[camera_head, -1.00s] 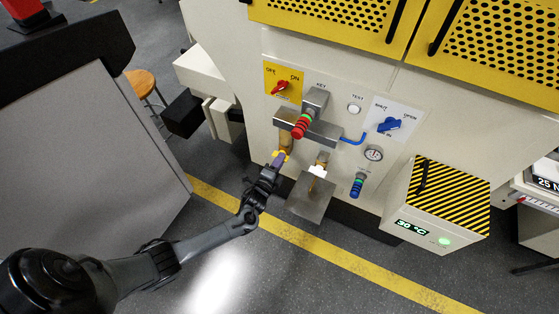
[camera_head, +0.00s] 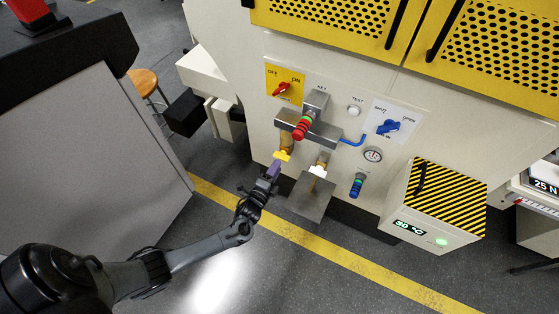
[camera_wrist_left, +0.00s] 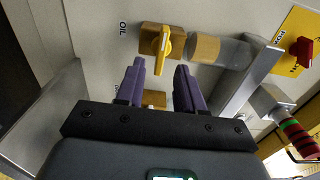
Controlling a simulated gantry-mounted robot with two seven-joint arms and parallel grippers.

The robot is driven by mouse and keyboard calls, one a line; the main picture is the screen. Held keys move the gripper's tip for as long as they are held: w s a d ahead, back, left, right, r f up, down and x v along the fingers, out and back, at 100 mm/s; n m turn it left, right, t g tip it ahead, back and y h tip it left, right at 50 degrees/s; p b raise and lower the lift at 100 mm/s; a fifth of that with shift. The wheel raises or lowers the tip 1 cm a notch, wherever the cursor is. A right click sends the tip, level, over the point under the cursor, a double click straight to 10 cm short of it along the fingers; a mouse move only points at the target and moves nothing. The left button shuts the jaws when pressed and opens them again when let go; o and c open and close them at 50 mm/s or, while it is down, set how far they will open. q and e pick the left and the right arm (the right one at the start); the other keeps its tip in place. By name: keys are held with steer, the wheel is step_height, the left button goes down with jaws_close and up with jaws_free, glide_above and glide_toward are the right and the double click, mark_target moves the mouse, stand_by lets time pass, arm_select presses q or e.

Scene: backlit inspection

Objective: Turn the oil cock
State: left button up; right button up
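The oil cock (camera_wrist_left: 164,45) has a yellow lever on a brass body, beside the "OIL" label on the cream panel. In the left wrist view its lever lies across the line of the brass and grey pipe. In the head view the yellow cock (camera_head: 282,155) sits below the pipe. My left gripper (camera_wrist_left: 160,82) has two purple fingers, spread apart with nothing between them that I can see held. The lever lies just beyond the fingertips, apart from them. In the head view the left gripper (camera_head: 273,170) is just below and left of the cock. My right gripper is not in view.
A grey plate (camera_head: 311,196) juts out right of the gripper. A red-and-green-banded handle (camera_head: 301,128) sticks out above the cock. A striped box (camera_head: 440,205) stands to the right. Open floor lies below the gripper; a grey cabinet (camera_head: 90,150) stands left.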

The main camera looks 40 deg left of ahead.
arm_select(q)
steer(key=p+v, duration=0.1)
steer(key=v, duration=0.5)
steer(key=shift+s+p, duration=0.2)
steer(key=shift+p, duration=0.1)
